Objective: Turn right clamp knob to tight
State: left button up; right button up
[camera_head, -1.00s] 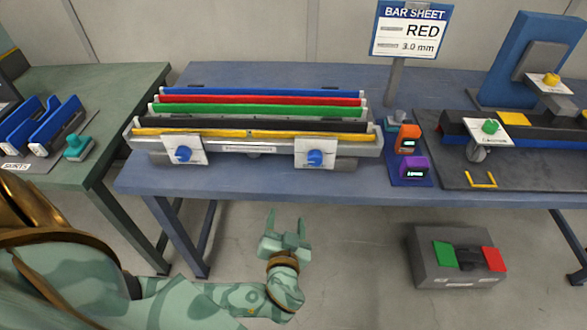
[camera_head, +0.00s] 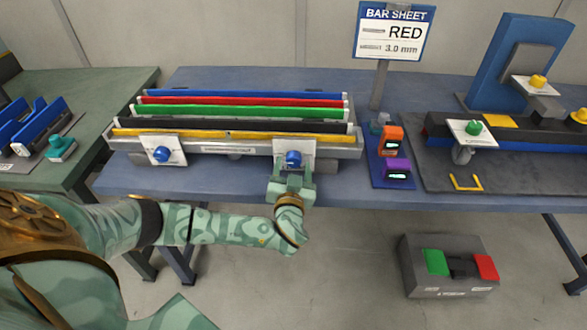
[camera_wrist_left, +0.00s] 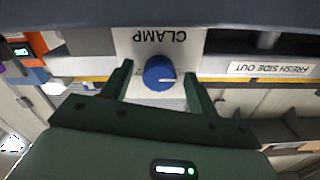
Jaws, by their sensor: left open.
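The right clamp knob (camera_head: 293,159) is a round blue knob on a white plate (camera_head: 306,148) at the front of the bar rack. In the left wrist view the knob (camera_wrist_left: 159,70) sits below the upside-down word CLAMP, with a pale line across its lower part. My left gripper (camera_head: 292,172) is open, directly in front of the knob. In the left wrist view its two green fingers (camera_wrist_left: 158,76) stand one on each side of the knob, with gaps visible. The other clamp knob (camera_head: 161,154) is at the rack's left. My right gripper is not in view.
Blue, red, green, black and yellow bars lie in the rack (camera_head: 230,149) on the blue table (camera_head: 225,183). Orange (camera_head: 390,141) and purple (camera_head: 397,170) devices stand right of it. A sign (camera_head: 393,32) reads RED, 3.0 mm. A grey button box (camera_head: 450,265) is below.

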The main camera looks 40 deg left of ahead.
pick_arm(q)
jog(key=shift+w+a, duration=0.1)
jog(key=shift+w, duration=0.05)
jog(key=shift+c, duration=0.3)
jog(key=c, duration=0.9)
jog(key=shift+c, duration=0.2)
jog(key=shift+f, duration=0.1)
